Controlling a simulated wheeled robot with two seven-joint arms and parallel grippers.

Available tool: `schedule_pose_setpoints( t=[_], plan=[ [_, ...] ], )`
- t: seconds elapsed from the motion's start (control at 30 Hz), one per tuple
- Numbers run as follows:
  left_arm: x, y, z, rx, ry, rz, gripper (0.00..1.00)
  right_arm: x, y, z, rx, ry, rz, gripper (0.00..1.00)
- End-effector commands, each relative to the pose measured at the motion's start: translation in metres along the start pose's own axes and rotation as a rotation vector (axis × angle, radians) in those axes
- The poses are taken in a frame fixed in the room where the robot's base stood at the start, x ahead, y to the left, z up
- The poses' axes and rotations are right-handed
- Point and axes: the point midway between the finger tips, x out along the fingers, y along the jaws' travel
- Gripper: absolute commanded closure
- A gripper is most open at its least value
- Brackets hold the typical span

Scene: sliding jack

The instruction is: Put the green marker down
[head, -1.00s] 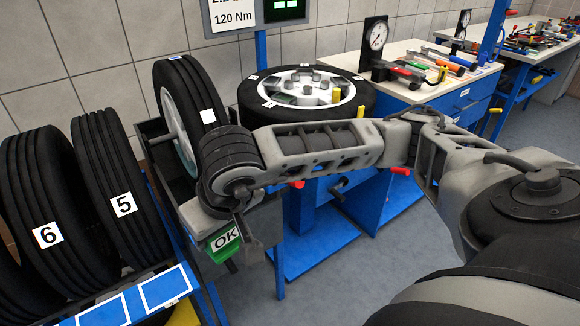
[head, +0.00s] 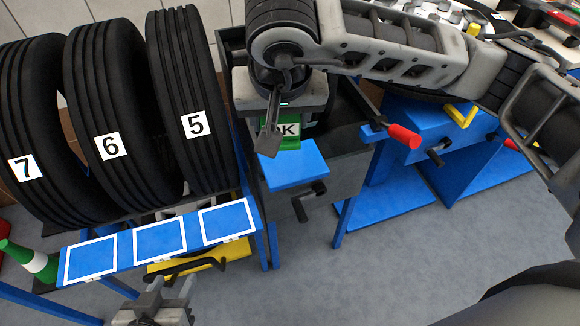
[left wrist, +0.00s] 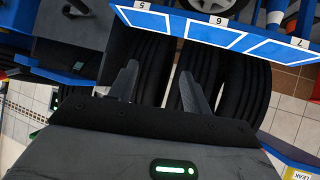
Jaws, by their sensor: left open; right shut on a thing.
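The green marker (head: 280,134) bears the letters OK, partly covered, and hangs under my right gripper (head: 274,125) in the head view. My right gripper is shut on it, and its wrist hides the marker's upper part. The marker appears just above and behind a small blue plate (head: 293,166); I cannot tell whether they touch. My left gripper (head: 160,296) is open and empty at the bottom of the head view, in front of the blue shelf. Its two spread fingers (left wrist: 158,90) also show in the left wrist view, with tyres beyond.
Tyres marked 5 (head: 194,124), 6 (head: 110,146) and 7 (head: 27,169) stand behind a blue shelf (head: 199,233) with three white-outlined squares. A red handle (head: 404,136) sticks out to the right. Grey floor (head: 400,250) is clear.

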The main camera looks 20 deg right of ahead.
Motion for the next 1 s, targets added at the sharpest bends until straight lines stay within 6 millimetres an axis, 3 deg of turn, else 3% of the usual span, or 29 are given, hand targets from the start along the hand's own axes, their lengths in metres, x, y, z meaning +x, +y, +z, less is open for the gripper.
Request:
schedule_pose_setpoints(
  t=[0.03,0.1,0.23,0.33,0.47,0.77,1.0],
  plan=[
    [0.012,0.0,0.016,-0.009,0.013,0.008,0.51,0.01,-0.022,0.006,0.022,0.009,0.007,0.69],
    [0.016,0.002,0.019,-0.022,0.028,0.018,0.51,0.007,-0.043,0.01,0.065,0.009,0.024,0.69],
    [0.019,0.005,0.021,-0.038,0.046,0.031,0.51,-0.002,-0.069,0.018,0.123,0.004,0.05,0.69],
    [0.019,0.006,0.021,-0.045,0.052,0.037,0.51,-0.006,-0.075,0.02,0.149,0.001,0.061,0.69],
    [0.018,0.007,0.018,-0.047,0.053,0.038,0.51,0.003,-0.062,0.013,0.161,-0.006,0.067,0.69],
    [0.015,0.007,0.016,-0.049,0.045,0.038,0.51,0.051,-0.005,-0.019,0.16,-0.005,0.069,0.69],
    [0.015,0.007,0.016,-0.05,0.044,0.038,0.51,0.096,0.017,-0.022,0.154,-0.004,0.065,0.69]
  ],
)
